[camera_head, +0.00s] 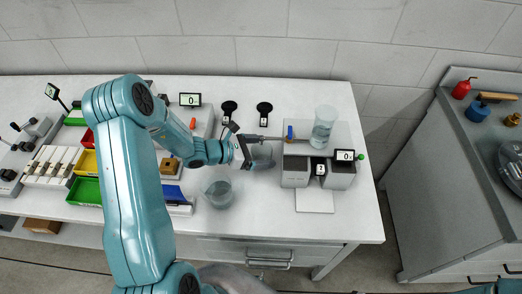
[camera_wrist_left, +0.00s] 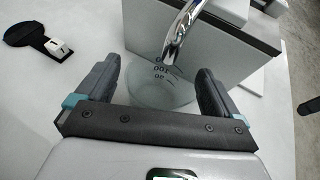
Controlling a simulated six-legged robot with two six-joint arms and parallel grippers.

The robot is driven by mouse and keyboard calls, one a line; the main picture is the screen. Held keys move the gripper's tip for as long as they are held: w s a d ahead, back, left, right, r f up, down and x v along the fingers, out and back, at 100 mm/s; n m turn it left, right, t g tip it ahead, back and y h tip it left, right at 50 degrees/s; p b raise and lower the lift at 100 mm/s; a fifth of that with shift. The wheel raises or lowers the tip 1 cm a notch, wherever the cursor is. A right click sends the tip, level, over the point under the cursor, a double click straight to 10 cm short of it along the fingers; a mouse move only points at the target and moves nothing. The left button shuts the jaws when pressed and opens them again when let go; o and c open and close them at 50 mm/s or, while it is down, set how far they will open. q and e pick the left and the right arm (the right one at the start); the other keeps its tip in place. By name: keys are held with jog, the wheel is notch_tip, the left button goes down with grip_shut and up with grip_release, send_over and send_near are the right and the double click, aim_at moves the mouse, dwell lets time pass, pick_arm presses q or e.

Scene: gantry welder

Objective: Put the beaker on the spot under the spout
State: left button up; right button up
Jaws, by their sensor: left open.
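A clear glass beaker (camera_head: 263,158) stands upright on the white bench, just beyond my left gripper's fingers. In the left wrist view the beaker (camera_wrist_left: 158,92) shows its printed marks and sits between the two fingers. My left gripper (camera_head: 248,152) is open around it; in the wrist view the gripper (camera_wrist_left: 158,72) shows a gap on both sides. The metal spout (camera_wrist_left: 180,35) hangs over the beaker; in the head view the spout (camera_head: 262,137) reaches left from the grey dispenser (camera_head: 296,172). My right gripper is out of view.
Another glass vessel (camera_head: 218,192) stands in front of my left gripper. A jar with liquid (camera_head: 323,127) sits on the dispenser. Two black discs with tags lie behind, one of them (camera_head: 265,107) near the spout. Coloured bins, such as the green bin (camera_head: 86,190), stand left.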

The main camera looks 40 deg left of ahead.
pick_arm(q)
jog(key=shift+r, duration=0.1)
jog(key=shift+s+a, duration=0.1)
jog(key=shift+a, duration=0.05)
jog(key=b+v, duration=0.1)
jog(key=v, duration=1)
jog(key=shift+s+r, duration=0.25)
jog(key=shift+s, duration=0.05)
